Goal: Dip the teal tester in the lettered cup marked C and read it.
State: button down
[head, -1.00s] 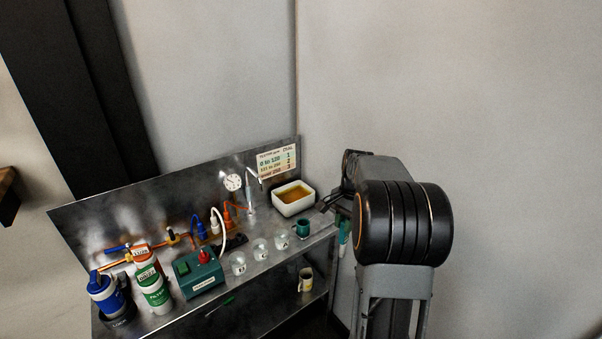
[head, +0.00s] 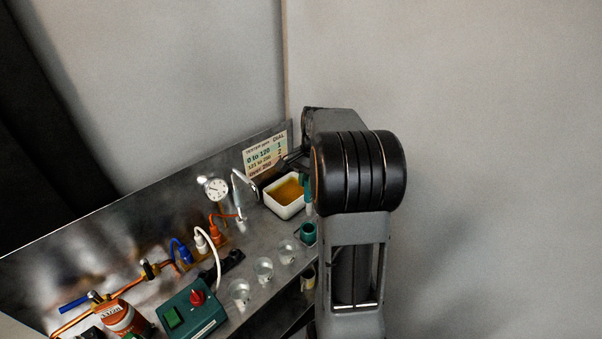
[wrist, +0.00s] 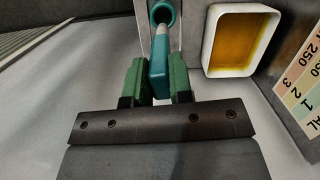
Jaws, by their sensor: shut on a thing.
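My gripper (wrist: 158,66) is shut on the teal tester (wrist: 159,76). The tester also shows in the head view (head: 308,190), hanging below the dark jaws beside my arm. Its pale tip points toward the teal holder (wrist: 164,11), and overlaps it in the wrist view; I cannot tell whether they touch. The holder stands at the bench's right end in the head view (head: 307,232). Three clear cups stand in a row: a near one (head: 239,291), a middle one (head: 264,268) and a far one (head: 287,251). Their letters are not readable now, and no tester display is readable.
A white tray of amber liquid (head: 270,205) sits behind the holder, near the dial chart (head: 264,157). A pressure gauge (head: 215,188), a green box with a red knob (head: 190,312) and pipes with plugs crowd the left. A mug (head: 308,277) is on the lower shelf.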

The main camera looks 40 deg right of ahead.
aim_at(308, 207)
jog(key=shift+w+f, duration=0.1)
jog(key=shift+w, duration=0.05)
jog(key=shift+d+f+b, duration=0.1)
jog(key=shift+f+b, duration=0.35)
jog(key=shift+b, duration=0.05)
notch_tip(308, 207, down, 4)
jog(key=b, duration=0.3)
jog(key=shift+f+b, duration=1.6)
jog(key=shift+f, duration=1.15)
jog(key=c, duration=0.9)
grip_release()
jog(key=shift+c, duration=0.2)
jog(key=shift+o, duration=0.5)
